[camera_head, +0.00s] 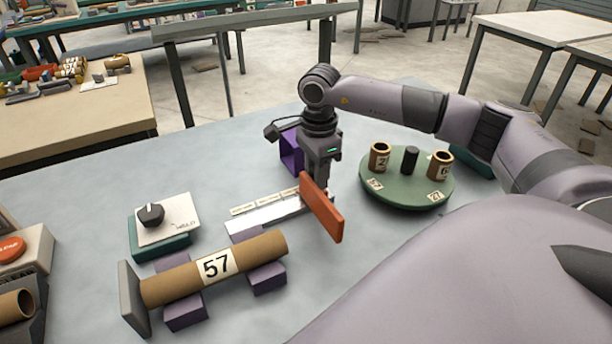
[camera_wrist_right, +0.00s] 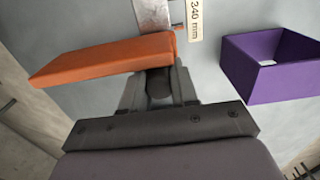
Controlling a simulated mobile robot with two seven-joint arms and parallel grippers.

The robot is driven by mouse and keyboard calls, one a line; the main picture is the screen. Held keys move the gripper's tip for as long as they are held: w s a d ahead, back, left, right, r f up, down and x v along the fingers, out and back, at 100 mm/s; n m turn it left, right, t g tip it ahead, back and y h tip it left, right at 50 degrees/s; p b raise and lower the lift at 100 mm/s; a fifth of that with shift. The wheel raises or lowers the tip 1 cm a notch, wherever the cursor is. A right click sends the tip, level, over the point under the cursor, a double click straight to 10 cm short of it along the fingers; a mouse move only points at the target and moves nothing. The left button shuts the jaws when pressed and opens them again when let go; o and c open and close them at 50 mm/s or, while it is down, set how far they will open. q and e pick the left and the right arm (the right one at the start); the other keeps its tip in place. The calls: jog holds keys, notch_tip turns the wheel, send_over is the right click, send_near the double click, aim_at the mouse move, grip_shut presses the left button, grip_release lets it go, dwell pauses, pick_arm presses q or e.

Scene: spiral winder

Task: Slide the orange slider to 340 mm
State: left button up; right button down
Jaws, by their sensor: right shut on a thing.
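The orange slider (camera_head: 322,208) is an upright flat plate across the right end of a pale metal rail (camera_head: 262,214). It also shows in the right wrist view (camera_wrist_right: 105,60), its right end over the rail. A small white label reading 340 mm (camera_wrist_right: 195,18) lies beside the rail there, close to the plate's end. Whether the plate lines up exactly with the label's mark I cannot tell. My right gripper (camera_head: 321,186) is shut on the slider at a dark part (camera_wrist_right: 159,86) behind the plate; the fingers partly hide the grip. My left gripper is not in view.
A cardboard tube marked 57 (camera_head: 218,266) rests on purple blocks in front of the rail. A purple open box (camera_head: 291,152) stands behind my right gripper. A green turntable (camera_head: 405,190) with small tubes stands to the right. A dial box (camera_head: 168,218) is at left.

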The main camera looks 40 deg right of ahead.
jog(key=shift+d+r, duration=0.1)
jog(key=shift+d, duration=0.2)
jog(key=c, duration=0.9)
grip_release()
jog(key=shift+s+d, duration=0.1)
jog(key=shift+d, duration=0.05)
jog(key=shift+o, duration=0.2)
notch_tip(320, 180, up, 7)
jog(key=shift+r, duration=0.1)
